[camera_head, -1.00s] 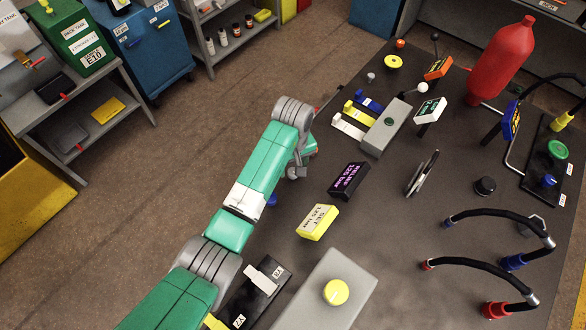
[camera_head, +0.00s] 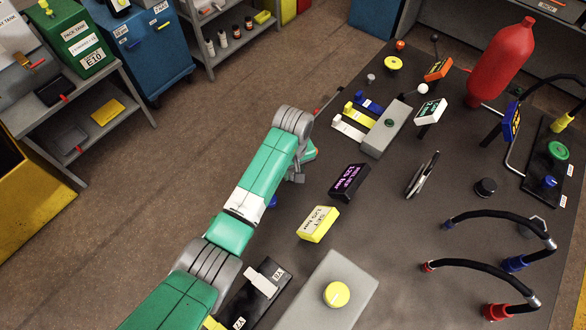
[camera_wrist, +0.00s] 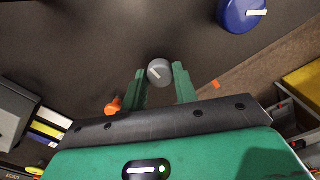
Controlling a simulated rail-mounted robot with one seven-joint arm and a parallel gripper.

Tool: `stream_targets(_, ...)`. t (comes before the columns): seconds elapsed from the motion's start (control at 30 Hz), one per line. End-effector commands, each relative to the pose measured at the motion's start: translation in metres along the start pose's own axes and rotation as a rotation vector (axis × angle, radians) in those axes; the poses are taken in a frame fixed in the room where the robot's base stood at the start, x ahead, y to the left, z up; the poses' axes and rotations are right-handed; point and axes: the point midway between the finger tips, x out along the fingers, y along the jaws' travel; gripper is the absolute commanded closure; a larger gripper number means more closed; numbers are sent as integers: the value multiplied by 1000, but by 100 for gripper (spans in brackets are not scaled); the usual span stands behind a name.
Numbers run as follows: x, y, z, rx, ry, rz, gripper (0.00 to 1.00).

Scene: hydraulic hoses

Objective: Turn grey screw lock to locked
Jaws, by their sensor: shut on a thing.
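The grey screw lock (camera_wrist: 160,71) is a round grey knob with a short white line across its top. The line lies on a slant in the wrist view. My gripper (camera_wrist: 162,84) has its two green fingers on either side of the knob and is shut on it. In the head view, my gripper (camera_head: 296,177) shows only in part at the table's left edge. My arm hides the grey lock there.
A blue knob with a white line (camera_wrist: 242,14) and an orange knob (camera_wrist: 113,107) flank the grey lock. In the head view, a dark relief display block (camera_head: 349,182) and a yellow display block (camera_head: 318,223) stand to the right of my arm.

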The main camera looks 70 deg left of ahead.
Motion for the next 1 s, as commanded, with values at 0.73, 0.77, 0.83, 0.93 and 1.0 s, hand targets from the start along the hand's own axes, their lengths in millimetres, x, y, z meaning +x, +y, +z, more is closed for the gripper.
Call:
stream_targets(0.73,-3,0,1,622,-2,0,94)
stream_targets(0.77,-3,0,1,651,-2,-1,94)
stream_targets(0.83,-3,0,0,717,-1,-1,94)
stream_targets(0.93,-3,0,0,813,-1,0,94)
stream_targets(1.0,-3,0,0,879,-1,0,94)
